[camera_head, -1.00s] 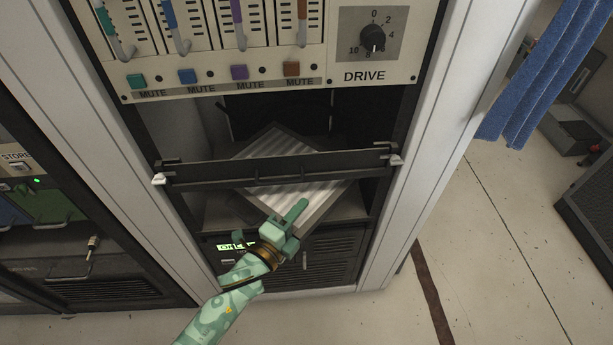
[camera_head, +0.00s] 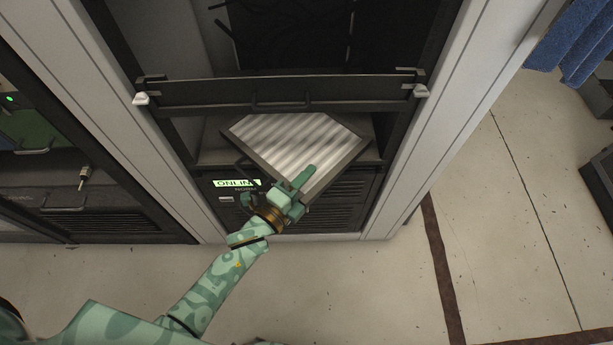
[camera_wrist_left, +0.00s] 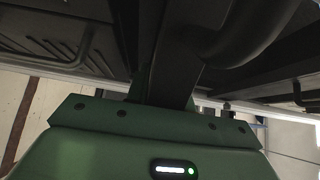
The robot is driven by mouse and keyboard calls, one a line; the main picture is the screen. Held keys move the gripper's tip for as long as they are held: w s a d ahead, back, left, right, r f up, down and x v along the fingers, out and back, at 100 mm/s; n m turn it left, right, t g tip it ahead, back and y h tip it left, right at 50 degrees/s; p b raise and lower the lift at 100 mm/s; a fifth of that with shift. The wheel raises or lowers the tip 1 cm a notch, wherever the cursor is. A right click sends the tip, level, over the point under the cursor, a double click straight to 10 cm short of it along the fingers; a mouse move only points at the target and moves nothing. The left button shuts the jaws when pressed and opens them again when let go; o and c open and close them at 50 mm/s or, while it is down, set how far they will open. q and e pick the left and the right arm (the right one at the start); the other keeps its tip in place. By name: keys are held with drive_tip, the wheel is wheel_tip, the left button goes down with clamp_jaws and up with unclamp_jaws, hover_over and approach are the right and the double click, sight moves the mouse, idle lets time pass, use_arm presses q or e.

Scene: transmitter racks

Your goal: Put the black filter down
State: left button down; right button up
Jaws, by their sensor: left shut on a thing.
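The black filter (camera_head: 262,150) is a flat panel with a dark frame and a pale pleated face. It sits tilted in the rack opening below the black crossbar (camera_head: 280,92), with its near corner sticking out of the rack. My left gripper (camera_head: 300,186) is shut on the filter's frame at that near corner. In the left wrist view, a dark frame part (camera_wrist_left: 170,75) fills the space in front of the green gripper body; the fingertips are hard to make out there. I cannot tell whether the filter touches the shelf. My right gripper is not in view.
A panel with a lit "ONLINE" sign (camera_head: 237,183) and a vent grille (camera_head: 330,215) lies under the opening. White rack posts (camera_head: 440,120) stand on both sides. Another rack (camera_head: 85,190) is at the left.

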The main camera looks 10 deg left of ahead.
use_arm(q)
drive_tip(key=c, duration=1.2)
unclamp_jaws()
